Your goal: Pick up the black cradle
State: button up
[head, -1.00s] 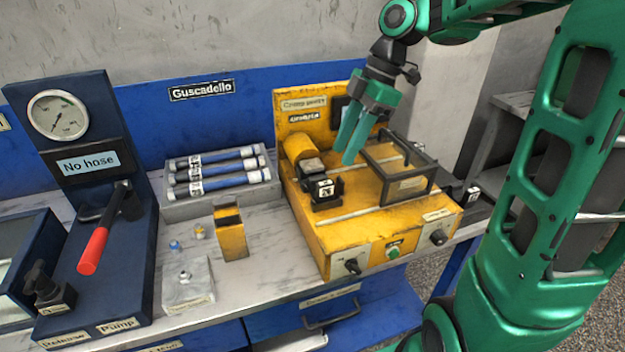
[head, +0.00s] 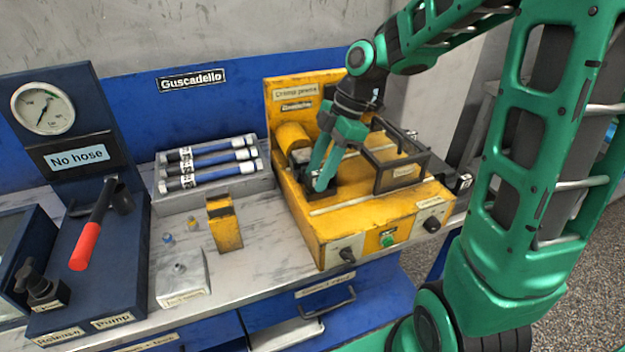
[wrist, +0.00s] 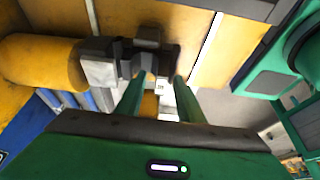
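The black cradle (head: 331,190) is on the yellow crimp press, by the press's grey jaw. My gripper (head: 319,184) is lowered over it and hides most of it in the head view. In the wrist view the cradle (wrist: 171,60) is dark, with a small white label. My gripper (wrist: 160,80) has its two green fingers apart there, one on each side of the label. I cannot tell whether the fingers touch the cradle.
The yellow crimp press (head: 335,232) has a dark frame guard (head: 400,178) just right of my gripper. A yellow cylinder (head: 291,137) stands behind the jaw. A hose tray (head: 215,198), a yellow block (head: 225,228) and a pump (head: 75,245) are to the left.

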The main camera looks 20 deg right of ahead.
jog(key=shift+a+f, duration=0.1)
jog(key=shift+f, duration=0.1)
grip_shut()
jog(key=shift+r, duration=0.1)
notch_tip(320, 180, up, 4)
jog(key=shift+w+r, duration=0.1)
jog(key=s+a+r, duration=0.6)
jog(key=a+r, duration=0.4)
jog(key=r, duration=0.1)
dwell(1.1)
jog(key=shift+s+r, duration=0.1)
